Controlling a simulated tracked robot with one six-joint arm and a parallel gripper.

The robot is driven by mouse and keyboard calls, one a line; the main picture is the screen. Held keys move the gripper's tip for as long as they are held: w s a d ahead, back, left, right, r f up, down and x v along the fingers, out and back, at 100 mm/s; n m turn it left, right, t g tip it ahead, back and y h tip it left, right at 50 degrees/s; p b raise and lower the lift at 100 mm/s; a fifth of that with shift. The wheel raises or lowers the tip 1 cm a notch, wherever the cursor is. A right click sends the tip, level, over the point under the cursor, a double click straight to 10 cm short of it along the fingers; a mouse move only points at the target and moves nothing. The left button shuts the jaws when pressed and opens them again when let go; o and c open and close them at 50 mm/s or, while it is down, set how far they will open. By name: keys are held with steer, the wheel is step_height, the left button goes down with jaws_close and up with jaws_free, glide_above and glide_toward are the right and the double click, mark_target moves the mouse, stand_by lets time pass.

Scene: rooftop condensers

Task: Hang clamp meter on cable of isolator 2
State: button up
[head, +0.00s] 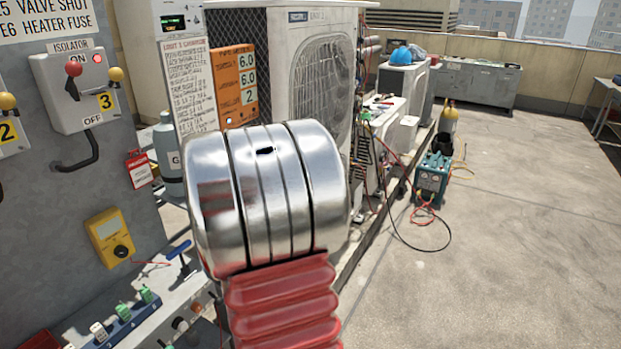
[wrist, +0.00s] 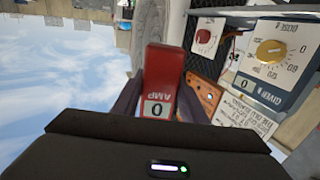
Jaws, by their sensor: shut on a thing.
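In the head view my own arm fills the middle, and I cannot make out the gripper or the meter there. Isolator 2 (head: 10,132) is cut off by the left edge; its yellow tag and part of its box show. Its cable cannot be made out. Isolator 3 (head: 79,88), with a red handle and a dark cable (head: 82,154) below, is mounted beside it on the grey panel.
A yellow meter (head: 108,238) is on the panel, above a bench (head: 165,305) with switches and connectors. A red tag (head: 139,169) hangs near isolator 3's cable. A condenser (head: 322,75) stands behind my arm. A box with a yellow dial (wrist: 271,51) shows in the wrist view.

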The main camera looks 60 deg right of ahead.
steer(key=w+a+f+n+t+y, duration=0.3)
steer(key=w+a+t, duration=0.1)
steer(key=w+a, duration=0.6)
steer(key=w+a+f+n+t+y, duration=0.35)
steer(key=w+a, duration=0.45)
steer(key=a, duration=0.3)
steer(key=w+a+f+n+t+y, duration=0.1)
steer(key=a+f+n+y, duration=0.1)
steer(key=a, duration=0.7)
steer(key=w+a+f+n+t+y, duration=0.1)
steer(key=w+a+f+n+y, duration=0.1)
steer(key=a+y, duration=0.3)
steer(key=w+a+f+n+t+y, duration=0.1)
steer(key=a+f+n+t+y, duration=0.1)
steer(key=a, duration=1.2)
steer(key=shift+w+n+y, duration=0.35)
steer(key=shift+n+y, duration=0.3)
steer(key=shift+s, duration=0.15)
